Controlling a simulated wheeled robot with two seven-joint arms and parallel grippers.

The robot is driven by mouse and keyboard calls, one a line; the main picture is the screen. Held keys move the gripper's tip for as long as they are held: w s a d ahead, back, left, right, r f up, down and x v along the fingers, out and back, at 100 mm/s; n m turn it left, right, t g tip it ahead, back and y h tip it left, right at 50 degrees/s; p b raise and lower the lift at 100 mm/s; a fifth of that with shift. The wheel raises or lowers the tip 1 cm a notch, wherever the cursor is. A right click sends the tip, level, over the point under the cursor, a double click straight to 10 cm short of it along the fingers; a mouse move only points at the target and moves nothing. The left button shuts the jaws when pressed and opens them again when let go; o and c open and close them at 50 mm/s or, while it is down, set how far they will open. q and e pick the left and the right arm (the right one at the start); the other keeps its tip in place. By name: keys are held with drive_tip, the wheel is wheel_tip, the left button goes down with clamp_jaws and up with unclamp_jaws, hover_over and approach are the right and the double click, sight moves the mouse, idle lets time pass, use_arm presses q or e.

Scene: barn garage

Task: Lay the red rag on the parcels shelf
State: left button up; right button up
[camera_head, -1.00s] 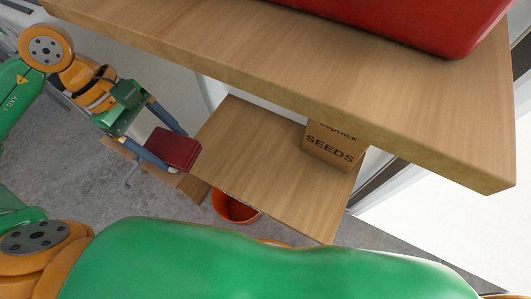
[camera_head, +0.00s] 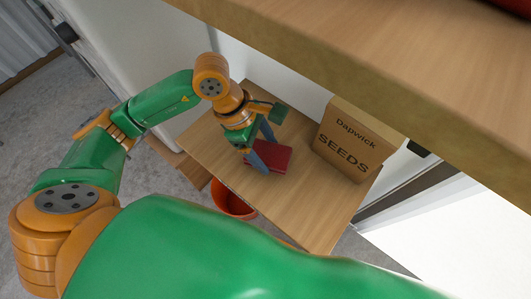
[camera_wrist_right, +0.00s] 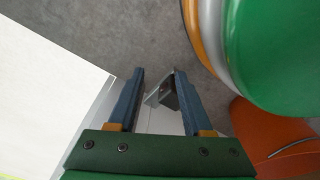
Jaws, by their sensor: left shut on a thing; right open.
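The red rag (camera_head: 274,158), a folded dark red block, is at the left part of the lower wooden shelf (camera_head: 310,208) in the head view. My left gripper (camera_head: 262,160) is shut on the rag at its left side. The rag is over the shelf board; I cannot tell whether it touches the wood. A cardboard box marked "Dapwick SEEDS" (camera_head: 345,145) stands on the same shelf, to the right of the rag. My right gripper (camera_wrist_right: 157,85) is open and empty in the right wrist view, above the grey floor.
A thick upper wooden shelf (camera_head: 400,60) overhangs the lower one, with a red object at its top right corner. An orange bucket (camera_head: 232,200) stands below the lower shelf's front edge. Bare shelf lies in front of the rag and box.

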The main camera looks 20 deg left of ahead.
use_arm(q)
wheel_tip(320, 180, down, 2)
use_arm(e)
drive_tip(key=shift+w+a, duration=0.2)
drive_tip(key=shift+f, duration=0.15)
use_arm(q)
drive_tip(key=o, duration=1.3)
drive_tip(key=shift+c, duration=0.2)
drive_tip(key=shift+r, duration=0.1)
drive_tip(key=p+v, duration=0.2)
drive_tip(key=v, duration=0.9)
drive_tip(key=shift+r+p, duration=0.2)
drive_tip(key=shift+p, duration=0.15)
drive_tip(key=shift+a+r, duration=0.2)
drive_tip(key=shift+r, duration=0.1)
use_arm(e)
drive_tip(key=shift+s+d+r, duration=0.25)
drive_tip(key=shift+s+d, duration=0.3)
drive_tip(key=shift+s, duration=0.1)
drive_tip(key=shift+s+d+r, duration=0.25)
drive_tip(key=shift+s+d, duration=0.3)
drive_tip(key=shift+s, duration=0.05)
drive_tip(key=shift+a, duration=0.1)
